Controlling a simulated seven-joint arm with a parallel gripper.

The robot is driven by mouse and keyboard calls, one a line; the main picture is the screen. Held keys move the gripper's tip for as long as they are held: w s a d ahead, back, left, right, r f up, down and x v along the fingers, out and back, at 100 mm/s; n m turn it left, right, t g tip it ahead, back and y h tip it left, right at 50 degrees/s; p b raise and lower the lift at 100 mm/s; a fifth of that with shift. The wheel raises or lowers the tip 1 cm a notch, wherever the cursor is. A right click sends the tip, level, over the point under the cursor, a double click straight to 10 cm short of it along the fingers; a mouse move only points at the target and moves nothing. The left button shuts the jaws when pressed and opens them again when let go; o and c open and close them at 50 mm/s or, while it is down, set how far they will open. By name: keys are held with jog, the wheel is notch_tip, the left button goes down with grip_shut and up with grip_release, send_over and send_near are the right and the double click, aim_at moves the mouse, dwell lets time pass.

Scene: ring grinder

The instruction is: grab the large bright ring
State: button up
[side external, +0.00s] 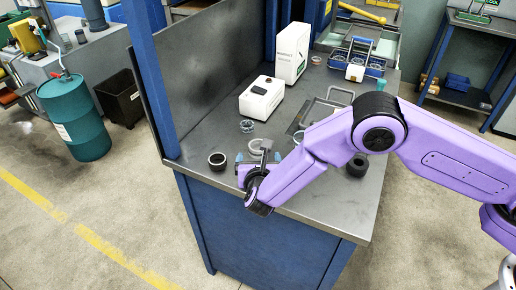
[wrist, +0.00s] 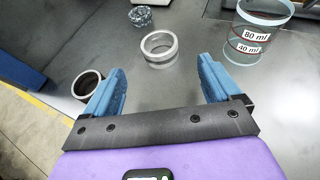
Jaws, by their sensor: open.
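The large bright ring is a silvery metal ring (wrist: 146,51) lying flat on the grey bench, upper middle of the wrist view. In the side view the bright ring (side external: 254,146) shows just beyond my gripper (side external: 257,158), partly covered by it. In the wrist view my gripper (wrist: 162,68) has its two blue fingers spread wide, with nothing between them. The ring lies ahead of the gap between the fingertips, apart from both.
A dark ring (wrist: 87,85) stands left of the left finger, also in the side view (side external: 217,161). A glassy ring (wrist: 141,16) lies beyond. A clear marked beaker (wrist: 262,30) stands at right. White boxes (side external: 262,98) stand farther back. The bench's front edge is close to my gripper.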

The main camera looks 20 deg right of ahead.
aim_at(258, 143)
jog(key=shift+x, duration=3.8)
jog(key=shift+r, duration=0.1)
jog(key=shift+c, duration=0.3)
jog(key=c, duration=1.2)
jog(key=shift+r, duration=0.1)
